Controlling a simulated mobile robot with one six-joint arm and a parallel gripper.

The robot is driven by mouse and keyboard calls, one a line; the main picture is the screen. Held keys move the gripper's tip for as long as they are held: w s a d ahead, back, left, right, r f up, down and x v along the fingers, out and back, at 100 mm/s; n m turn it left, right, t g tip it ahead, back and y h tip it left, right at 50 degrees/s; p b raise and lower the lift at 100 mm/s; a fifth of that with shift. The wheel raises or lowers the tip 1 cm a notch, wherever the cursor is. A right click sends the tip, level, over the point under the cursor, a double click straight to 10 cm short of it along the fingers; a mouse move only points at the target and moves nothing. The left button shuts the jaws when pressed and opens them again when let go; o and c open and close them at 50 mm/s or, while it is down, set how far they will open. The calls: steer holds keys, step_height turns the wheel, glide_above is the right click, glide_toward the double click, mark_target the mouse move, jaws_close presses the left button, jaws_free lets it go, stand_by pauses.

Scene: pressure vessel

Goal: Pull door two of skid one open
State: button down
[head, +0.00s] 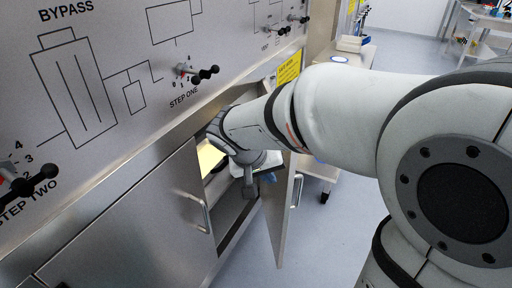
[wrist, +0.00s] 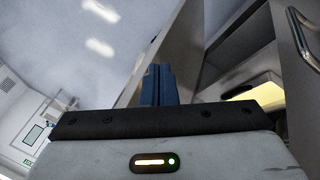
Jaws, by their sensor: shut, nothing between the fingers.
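A steel cabinet door (head: 286,212) stands partly open in the head view, swung out from the skid front, with a bar handle (head: 297,190) on its outer face. I see no door number. The open compartment beside it shows a yellow item (head: 210,157). My gripper is largely hidden by my wrist in the head view, at the opening on the door's inner side. In the wrist view my gripper's blue fingers (wrist: 157,84) are together and empty, in front of the metal door panel (wrist: 184,45). Whether they touch it I cannot tell.
A closed door (head: 150,215) with a bar handle (head: 203,212) lies left of the opening. Black knobs (head: 205,74) stick out of the sloped panel (head: 110,70) above. A cart (head: 325,168) stands beyond the open door. Grey floor (head: 345,235) is clear to the right.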

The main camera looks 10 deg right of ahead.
steer(key=w+a+f+t+b, duration=0.1)
steer(key=w+a+f, duration=0.1)
steer(key=w+a, duration=0.1)
steer(key=h+b, duration=0.1)
steer(key=b, duration=0.1)
glide_toward(285, 185)
steer(key=shift+x, duration=2.25)
steer(key=shift+s+f, duration=0.1)
